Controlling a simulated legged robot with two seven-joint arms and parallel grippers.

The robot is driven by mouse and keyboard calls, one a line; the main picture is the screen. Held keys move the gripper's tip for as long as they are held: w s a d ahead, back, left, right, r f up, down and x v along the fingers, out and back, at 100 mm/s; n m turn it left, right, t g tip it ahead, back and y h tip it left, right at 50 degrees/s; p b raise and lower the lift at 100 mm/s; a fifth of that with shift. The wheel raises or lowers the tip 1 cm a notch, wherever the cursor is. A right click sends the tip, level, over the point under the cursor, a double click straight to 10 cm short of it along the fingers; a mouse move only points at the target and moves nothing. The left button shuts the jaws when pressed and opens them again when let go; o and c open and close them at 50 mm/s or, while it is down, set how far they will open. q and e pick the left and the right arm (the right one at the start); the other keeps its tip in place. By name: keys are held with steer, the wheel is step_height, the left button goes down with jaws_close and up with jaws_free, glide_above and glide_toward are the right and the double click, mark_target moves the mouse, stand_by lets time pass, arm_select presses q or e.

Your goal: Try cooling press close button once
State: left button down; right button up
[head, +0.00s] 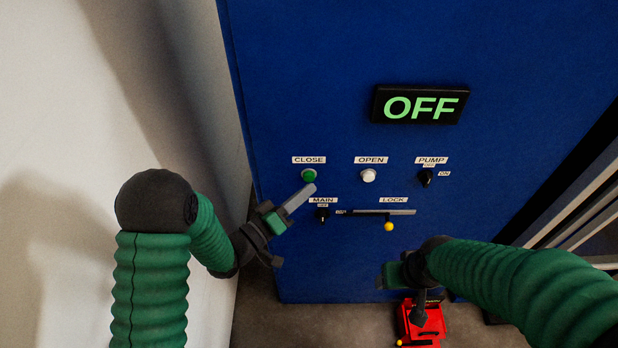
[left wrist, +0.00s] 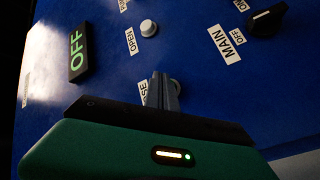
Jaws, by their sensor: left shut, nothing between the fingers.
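The green CLOSE button (head: 309,175) sits under its label on the blue cabinet front (head: 300,80). My left gripper (head: 312,187) is shut and empty, its fingertips just below and right of the button in the head view. In the left wrist view, the fingers (left wrist: 164,92) partly cover the CLOSE label and the edge of the button (left wrist: 176,86). Whether the tips touch the button I cannot tell. My right gripper (head: 382,281) is low in front of the cabinet; its fingers are too unclear to tell their state.
The white OPEN button (head: 368,175) and black PUMP knob (head: 426,178) are to the right. Below are the MAIN knob (head: 322,215) and the LOCK lever with yellow ball (head: 389,227). The display (head: 420,105) reads OFF. A red device (head: 420,325) is low by the floor. A pale wall (head: 60,100) stands left.

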arm_select(q)
steer(key=shift+w, duration=0.15)
steer(key=shift+w, duration=0.25)
steer(key=shift+w+r, duration=0.1)
steer(key=shift+w, duration=0.45)
stand_by(0.6)
steer(key=shift+s, duration=1)
steer(key=shift+s, duration=0.1)
steer(key=shift+s, duration=2.4)
